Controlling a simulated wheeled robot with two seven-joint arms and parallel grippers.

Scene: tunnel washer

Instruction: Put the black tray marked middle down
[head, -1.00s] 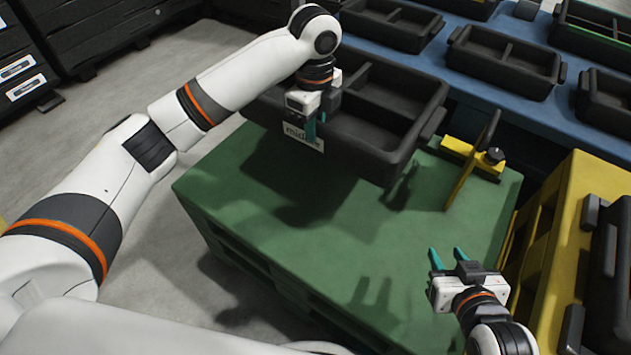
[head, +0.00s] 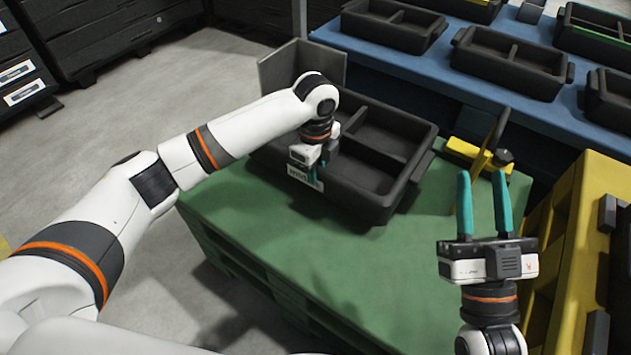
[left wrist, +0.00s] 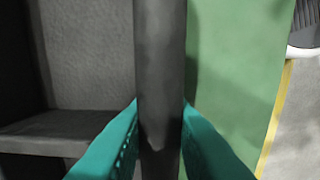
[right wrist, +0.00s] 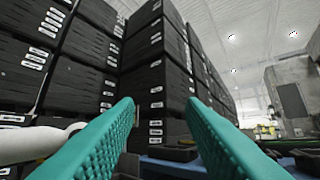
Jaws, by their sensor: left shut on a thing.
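The black tray (head: 372,207) with a divided inside is over the far part of the green pallet top (head: 330,262). Its front label (head: 305,179) is partly covered by my left gripper (head: 314,178), which is shut on the tray's near wall. In the left wrist view the teal fingers lie on both sides of the dark tray wall (left wrist: 160,70), with green surface to the right. The tray looks level and at or very near the green top; I cannot tell whether it fully rests. My right gripper (head: 482,180) is open and empty, fingers pointing up.
A grey upright panel (head: 300,65) stands behind the tray. A yellow bracket with a black knob (head: 480,155) is at the pallet's right far corner. A blue table (head: 425,70) with black trays lies beyond. A yellow pallet (head: 570,215) is at right. The near green top is clear.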

